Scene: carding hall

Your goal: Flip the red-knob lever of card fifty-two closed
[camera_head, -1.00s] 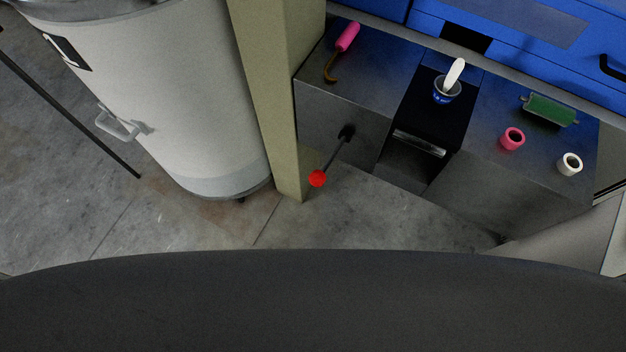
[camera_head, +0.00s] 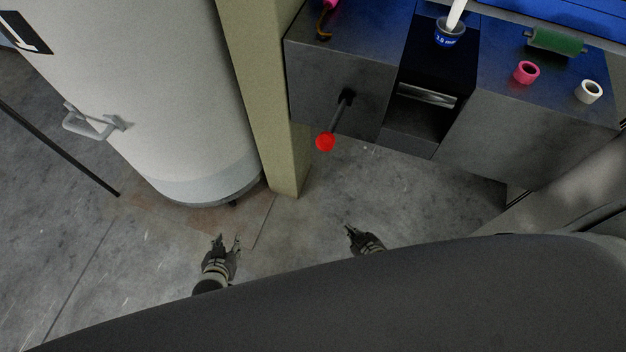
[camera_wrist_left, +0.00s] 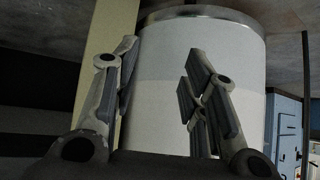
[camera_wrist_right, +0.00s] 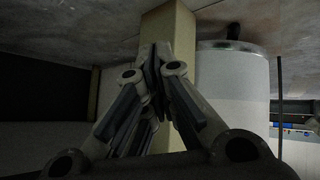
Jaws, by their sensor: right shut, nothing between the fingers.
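The lever with a red knob (camera_head: 326,142) sticks out of the front of the dark metal cabinet (camera_head: 325,88), its dark rod slanting down toward me. In the head view my left gripper (camera_head: 226,242) is below and left of the knob, over the floor. It is open and empty, and its spread fingers show in the left wrist view (camera_wrist_left: 163,85). My right gripper (camera_head: 350,230) is below the knob and slightly right, apart from it. In the right wrist view its fingertips (camera_wrist_right: 157,55) meet with nothing between them. The lever shows in neither wrist view.
A pale post (camera_head: 257,100) stands just left of the lever. A large white drum (camera_head: 170,90) with a handle is further left. On the cabinet are a blue tub (camera_head: 449,40), a pink ring (camera_head: 526,73), a white ring (camera_head: 589,91) and a green roller (camera_head: 556,42).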

